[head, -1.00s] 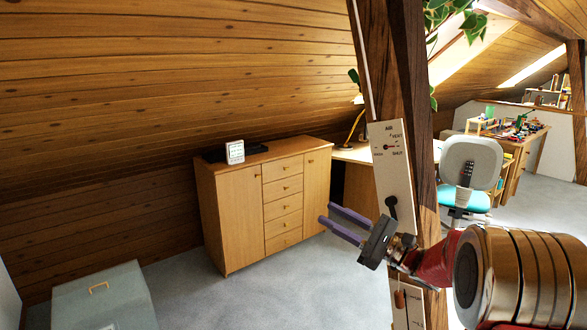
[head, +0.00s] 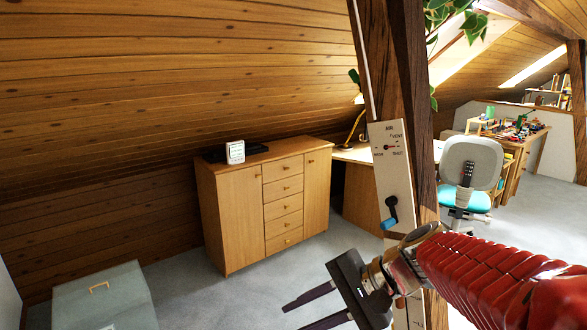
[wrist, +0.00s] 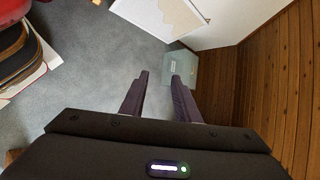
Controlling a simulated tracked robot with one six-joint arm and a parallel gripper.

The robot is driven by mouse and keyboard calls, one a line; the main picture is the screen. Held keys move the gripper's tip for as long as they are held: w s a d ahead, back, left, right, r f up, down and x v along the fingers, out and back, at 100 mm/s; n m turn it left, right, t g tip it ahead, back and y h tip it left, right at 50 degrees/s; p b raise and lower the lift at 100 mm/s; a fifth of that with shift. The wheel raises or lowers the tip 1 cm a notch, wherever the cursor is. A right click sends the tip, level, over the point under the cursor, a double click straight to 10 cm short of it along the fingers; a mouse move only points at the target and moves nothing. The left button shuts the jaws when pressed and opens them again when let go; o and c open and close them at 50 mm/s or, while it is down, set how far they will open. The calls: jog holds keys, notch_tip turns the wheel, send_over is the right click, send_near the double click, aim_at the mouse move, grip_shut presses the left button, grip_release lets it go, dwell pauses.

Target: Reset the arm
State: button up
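My gripper (head: 318,305) is in the lower middle of the head view, in front of and to the left of the timber post (head: 406,90). Its two purple fingers are apart with nothing between them. In the wrist view the open fingers (wrist: 160,90) point over the grey floor toward the grey-green chest. A white panel (head: 394,175) on the post carries a dial with a pointer and, below it, a dark lever with a blue end (head: 390,222). My gripper is apart from the panel. My red arm covers the lower part of the post.
A wooden cabinet (head: 240,215) with a small white device (head: 235,152) on top stands against the sloped wall. A grey-green chest (head: 105,300) is at lower left. A grey chair (head: 470,165) and desks are at right. Grey floor is clear between chest and cabinet.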

jog(key=s+d+f+n+t+h, duration=0.3)
jog(key=s+d+n+h, duration=0.5)
jog(key=s+d, duration=0.3)
jog(key=shift+s+d+t+h, duration=0.35)
jog(key=shift+d+h, duration=0.55)
jog(key=shift+d, duration=0.6)
jog(key=shift+f, duration=0.1)
dwell(1.0)
